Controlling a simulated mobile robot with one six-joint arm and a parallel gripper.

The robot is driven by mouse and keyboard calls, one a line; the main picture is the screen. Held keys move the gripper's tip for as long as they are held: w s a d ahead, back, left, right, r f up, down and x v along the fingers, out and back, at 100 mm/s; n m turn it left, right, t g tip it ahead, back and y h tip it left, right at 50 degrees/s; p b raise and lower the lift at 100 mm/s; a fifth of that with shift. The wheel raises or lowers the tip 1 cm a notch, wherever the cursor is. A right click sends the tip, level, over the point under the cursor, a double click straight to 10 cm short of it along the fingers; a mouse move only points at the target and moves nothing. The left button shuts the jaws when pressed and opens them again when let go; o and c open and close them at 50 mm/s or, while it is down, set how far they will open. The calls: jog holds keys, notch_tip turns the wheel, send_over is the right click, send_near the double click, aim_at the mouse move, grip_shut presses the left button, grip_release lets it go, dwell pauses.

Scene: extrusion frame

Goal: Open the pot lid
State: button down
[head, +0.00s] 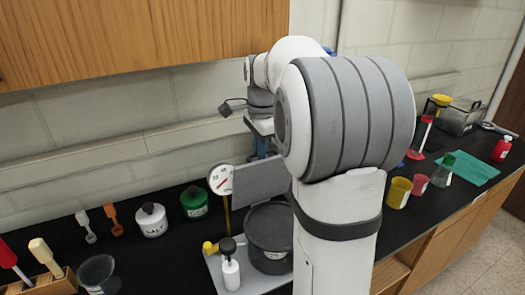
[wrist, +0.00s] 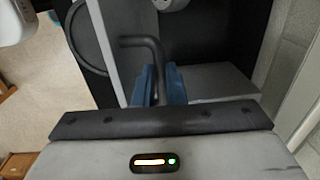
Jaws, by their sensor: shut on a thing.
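A dark grey round pot (head: 270,257) stands on a light grey tray, partly hidden behind my arm. A flat grey panel (head: 258,182) stands upright behind the pot; it appears to be the raised lid, though its join is hidden. In the wrist view, my gripper (wrist: 158,84) has its blue fingers closed on a dark bent handle (wrist: 142,42). The gripper (head: 262,142) also shows in the head view, above the panel, partly hidden by my arm. The pot's round rim (wrist: 78,58) seems to show at the left of the wrist view.
A round gauge (head: 220,179) stands left of the panel. A white bottle with a dark top (head: 231,268) sits on the tray (head: 213,262) in front. A white jar (head: 151,220) and green jar (head: 194,202) stand left. Yellow (head: 399,192) and pink cups (head: 419,184) stand right.

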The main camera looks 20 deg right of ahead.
jog(key=shift+w+f, duration=0.45)
jog(key=shift+w, duration=0.05)
jog(key=c, duration=2)
grip_release()
jog(key=o, duration=0.4)
jog(key=shift+w+d, duration=0.15)
jog(key=shift+w, duration=0.05)
jog(key=shift+c, duration=0.2)
jog(key=shift+o, duration=0.7)
jog(key=shift+s+r, duration=0.1)
jog(key=shift+r, duration=0.1)
jog(key=shift+s+r+p, duration=0.15)
jog(key=shift+r+p, duration=0.7)
jog(key=shift+r, duration=1.15)
jog(key=shift+s+r+p, duration=0.1)
jog(key=shift+r+p, duration=0.7)
jog(key=shift+r, duration=1.2)
